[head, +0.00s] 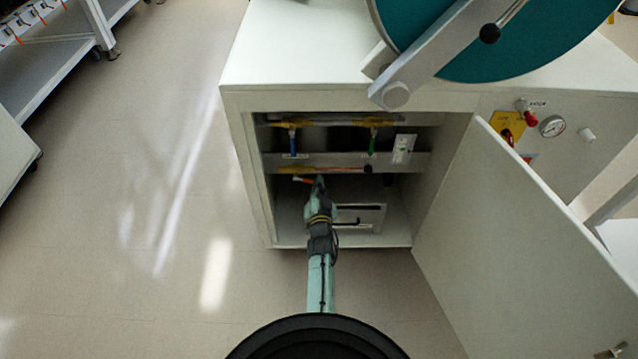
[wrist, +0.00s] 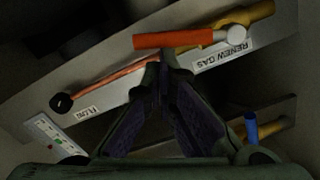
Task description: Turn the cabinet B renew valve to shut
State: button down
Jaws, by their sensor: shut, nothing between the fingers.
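The renew valve has an orange lever (wrist: 172,40) with a pale round hub (wrist: 236,35) at its right end in the wrist view. It lies beside an inverted "RENEW GAS" label (wrist: 223,57), roughly along the pipe line. The orange lever also shows in the head view (head: 302,180), inside the open cabinet (head: 250,185). My gripper (wrist: 165,62) is shut and empty, its fingertips just below the lever's middle. I cannot tell whether they touch it. In the head view my gripper (head: 319,181) reaches into the cabinet, at the lever's right side, and hides part of the valve.
A blue handle (head: 293,142) and a green handle (head: 372,142) hang from the upper pipe. A copper-coloured pipe (wrist: 110,76) ends in a black knob (wrist: 62,103) near a "FLOW" label (wrist: 87,111). The open cabinet door (head: 520,240) stands at right.

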aim_at(306, 179)
jog(key=a+f+m+b, duration=0.1)
jog(key=f+m, duration=0.1)
jog(key=m, duration=0.1)
jog(key=f+m+b, duration=0.2)
jog(key=m, duration=0.1)
jog(key=a+f+m+b, duration=0.1)
jog(key=f+m, duration=0.1)
jog(key=m, duration=0.1)
jog(key=shift+a+f+m+y, duration=0.2)
jog(key=shift+a+m+y, duration=0.1)
jog(key=shift+a+f+m+t+b, duration=0.3)
jog(key=shift+a+m+b, duration=0.15)
jog(key=shift+m+b, duration=0.5)
jog(key=shift+a+f+m+b, duration=0.1)
jog(key=shift+a+m+b, duration=0.3)
jog(key=shift+m, duration=0.15)
notch_tip(306, 179, up, 9)
jog(key=shift+a+f, duration=0.1)
jog(key=shift+r, duration=0.65)
